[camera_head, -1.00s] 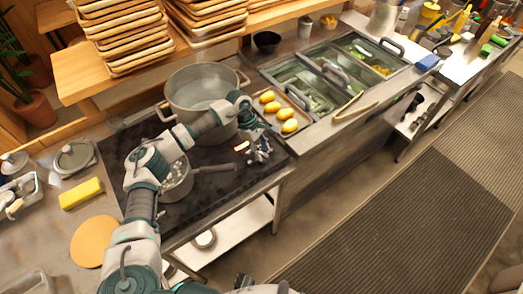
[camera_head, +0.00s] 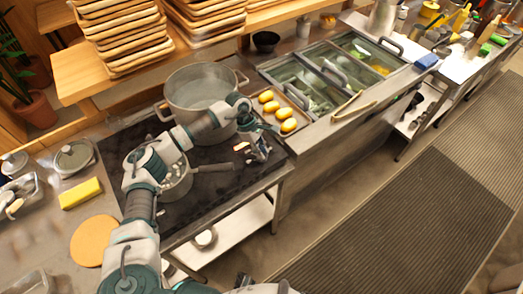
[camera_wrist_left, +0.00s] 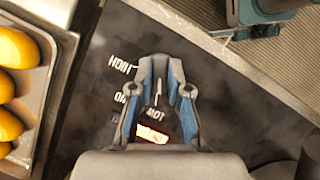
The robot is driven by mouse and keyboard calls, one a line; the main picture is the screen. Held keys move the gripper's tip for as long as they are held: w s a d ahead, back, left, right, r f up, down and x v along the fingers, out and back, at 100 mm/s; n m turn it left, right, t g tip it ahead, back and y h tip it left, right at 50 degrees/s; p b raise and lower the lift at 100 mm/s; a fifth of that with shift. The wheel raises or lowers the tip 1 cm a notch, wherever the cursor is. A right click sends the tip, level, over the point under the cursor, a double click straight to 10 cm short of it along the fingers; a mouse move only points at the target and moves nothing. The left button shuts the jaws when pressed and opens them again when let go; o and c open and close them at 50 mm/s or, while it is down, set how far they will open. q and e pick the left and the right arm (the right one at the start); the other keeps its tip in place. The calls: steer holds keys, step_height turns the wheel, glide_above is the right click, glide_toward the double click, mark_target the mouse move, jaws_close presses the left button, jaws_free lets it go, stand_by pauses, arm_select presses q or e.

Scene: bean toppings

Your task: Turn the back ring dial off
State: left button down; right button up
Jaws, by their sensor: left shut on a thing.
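The black cooktop (camera_head: 205,200) carries a large pot (camera_head: 203,90) at the back and a small pan with pale contents (camera_head: 176,186) nearer the front. White printed words (camera_wrist_left: 120,64) and the glowing display (camera_wrist_left: 152,134) lie around the fingers. Which ring this dial serves cannot be told. My right gripper is not clearly seen.
A metal tray of yellow items (camera_head: 283,113) lies just right of the cooktop, close to my left gripper. Sunken food containers (camera_head: 345,75) stand farther right. A yellow sponge (camera_head: 80,193) and round board (camera_head: 93,240) lie on the left counter.

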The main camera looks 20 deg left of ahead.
arm_select(q)
steer(key=shift+n+t, duration=0.4)
steer(key=shift+n, duration=0.7)
steer(key=n+t, duration=0.1)
steer(key=n, duration=0.2)
steer(key=shift+p, duration=0.35)
steer(key=shift+n+t+y, duration=0.3)
steer(key=shift+n+t, duration=0.2)
steer(key=shift+n, duration=0.7)
steer(key=shift+s, duration=0.1)
arm_select(e)
steer(key=shift+s+d+f, duration=0.1)
steer(key=shift+s+f, duration=0.15)
steer(key=shift+s, duration=0.35)
steer(key=shift+s+f, duration=0.25)
steer(key=shift+s, duration=0.35)
arm_select(q)
steer(key=shift+n, duration=0.4)
arm_select(e)
steer(key=shift+w, duration=0.25)
steer(key=shift+d, duration=0.1)
